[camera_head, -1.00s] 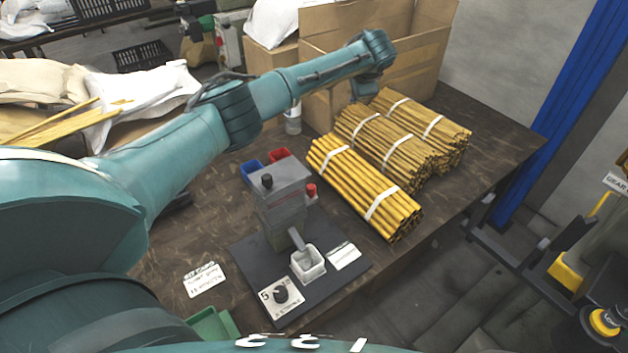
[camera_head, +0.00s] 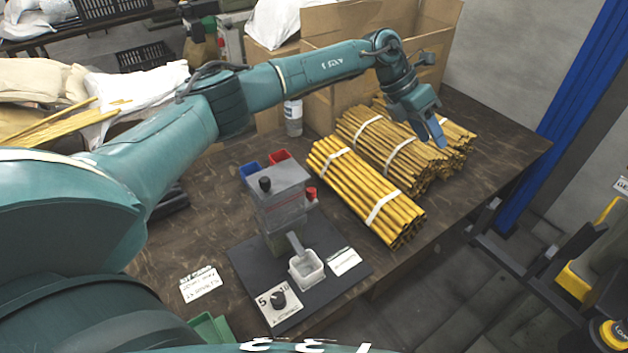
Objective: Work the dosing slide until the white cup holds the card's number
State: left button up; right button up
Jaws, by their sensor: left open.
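The grey dosing device (camera_head: 279,197) stands on a dark base plate (camera_head: 245,262) on the table. It has a black knob (camera_head: 265,184) on top and a red knob (camera_head: 311,193) at its right side. The white cup (camera_head: 306,269) sits under the chute (camera_head: 295,243); its contents are too small to count. A white panel with a black dial (camera_head: 278,300) shows a 5. A white card (camera_head: 201,284) lies left of the plate; its writing is unreadable. My left gripper (camera_head: 437,137) is open and empty above the bundled sticks, away from the device. My right gripper is not visible.
Tied bundles of yellow sticks (camera_head: 365,190) lie right of the device. A clear bottle (camera_head: 293,118) and cardboard box (camera_head: 420,50) are at the back. A green tray (camera_head: 212,328) is at the front left.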

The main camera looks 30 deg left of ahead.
pick_arm(q)
jog(key=s+a+f+m+g+y, duration=0.1)
jog(key=s+a+f+g+y, duration=0.25)
jog(key=s+a+y, duration=0.35)
jog(key=g+y, duration=0.2)
jog(key=y, duration=0.1)
send_near(311, 190)
jog(key=x, duration=0.8)
jog(key=shift+s+a+f, duration=0.1)
jog(key=shift+f, duration=0.15)
grip_shut()
